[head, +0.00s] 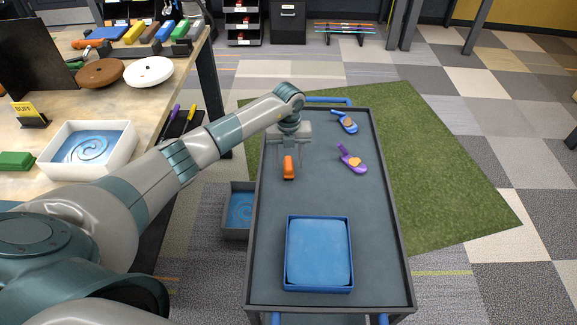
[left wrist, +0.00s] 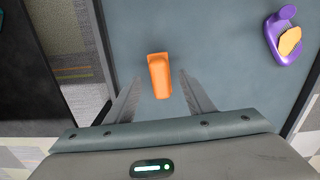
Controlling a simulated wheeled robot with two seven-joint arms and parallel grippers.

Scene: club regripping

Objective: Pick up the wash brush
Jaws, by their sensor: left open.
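An orange block-like object (head: 288,168), with a raised narrower part, lies on the dark cart top (head: 300,200); I cannot tell for sure whether it is the wash brush. My left gripper (head: 289,163) points down over it, open and empty. In the left wrist view the orange object (left wrist: 159,75) sits between and just beyond the two spread fingers (left wrist: 159,78), with a gap on each side. My right gripper is in neither view.
A purple tool (head: 353,161) with an orange-yellow pad lies to the right, and a blue tool (head: 345,122) lies farther back. A blue tray (head: 319,287) stands at the cart's near end. The cart has a raised rim (head: 391,200). A workbench (head: 60,105) stands left.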

